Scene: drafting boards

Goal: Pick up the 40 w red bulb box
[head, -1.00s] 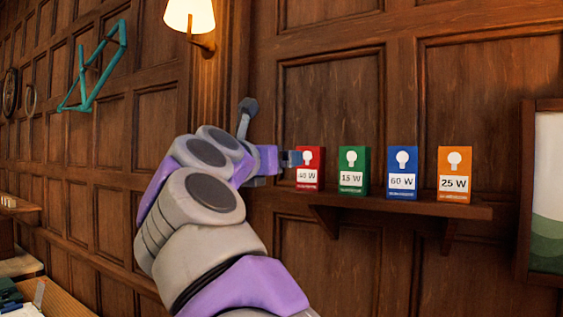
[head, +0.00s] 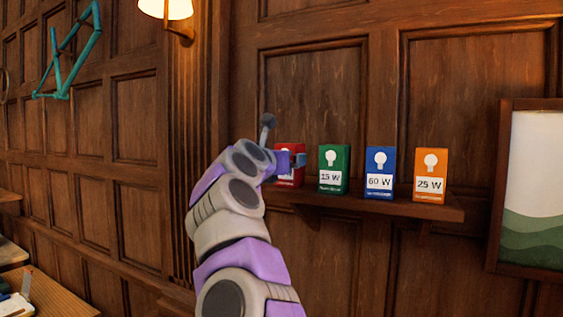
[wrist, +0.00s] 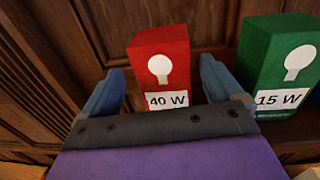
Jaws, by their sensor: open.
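The red 40 W bulb box (wrist: 160,66) stands upright on the wall shelf, leftmost in its row. It has a white bulb shape and a "40 W" label. In the head view the red box (head: 288,154) is partly hidden behind my gripper (head: 292,161). In the wrist view my gripper (wrist: 160,92) is open, with one blue finger on each side of the red box's lower part. I cannot tell whether either finger touches it. The box's base is hidden by the gripper body.
The green 15 W box (head: 333,168) stands close to the right of the red one, near my right finger. The blue 60 W box (head: 380,172) and orange 25 W box (head: 430,176) stand farther right on the wooden shelf (head: 400,208). A framed picture (head: 535,190) hangs at right.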

